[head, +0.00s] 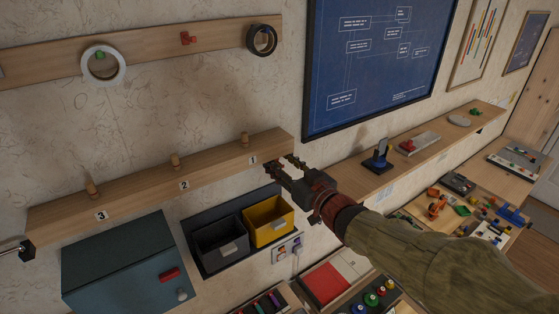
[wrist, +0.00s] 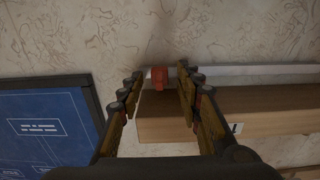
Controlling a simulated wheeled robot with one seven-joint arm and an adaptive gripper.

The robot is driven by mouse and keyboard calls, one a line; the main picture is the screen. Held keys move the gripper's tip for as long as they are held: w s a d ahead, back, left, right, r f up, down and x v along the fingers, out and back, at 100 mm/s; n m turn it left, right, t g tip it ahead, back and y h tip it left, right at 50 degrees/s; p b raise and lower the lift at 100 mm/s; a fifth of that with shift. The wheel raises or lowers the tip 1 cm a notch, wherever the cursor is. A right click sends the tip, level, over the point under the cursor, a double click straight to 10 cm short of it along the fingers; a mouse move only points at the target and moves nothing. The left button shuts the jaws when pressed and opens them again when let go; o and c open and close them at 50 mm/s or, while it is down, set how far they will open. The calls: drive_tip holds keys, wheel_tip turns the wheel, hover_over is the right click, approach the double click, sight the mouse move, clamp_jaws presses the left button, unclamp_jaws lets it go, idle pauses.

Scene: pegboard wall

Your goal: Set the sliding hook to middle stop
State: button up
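A small red piece (wrist: 159,78), which looks like the sliding hook, sits on a pale rail (wrist: 255,71) near the rail's end in the wrist view. My gripper (wrist: 157,78) is open, with a finger on each side of the red piece and gaps visible between. In the head view my gripper (head: 281,163) is at the right end of the numbered wooden board (head: 215,172), close to label 1 (head: 253,160). The hook is hidden there. Label 2 (head: 184,185) is mid-board and label 3 (head: 101,215) is toward its left end.
Wooden pegs (head: 175,161) stand along the board. A grey bin (head: 220,243) and a yellow bin (head: 268,222) are below it, beside a teal cabinet (head: 120,262). An upper board (head: 140,48) carries a white ring (head: 103,66). A blueprint (head: 375,60) hangs at right.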

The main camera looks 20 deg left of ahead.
clamp_jaws()
idle(0.5)
idle(0.4)
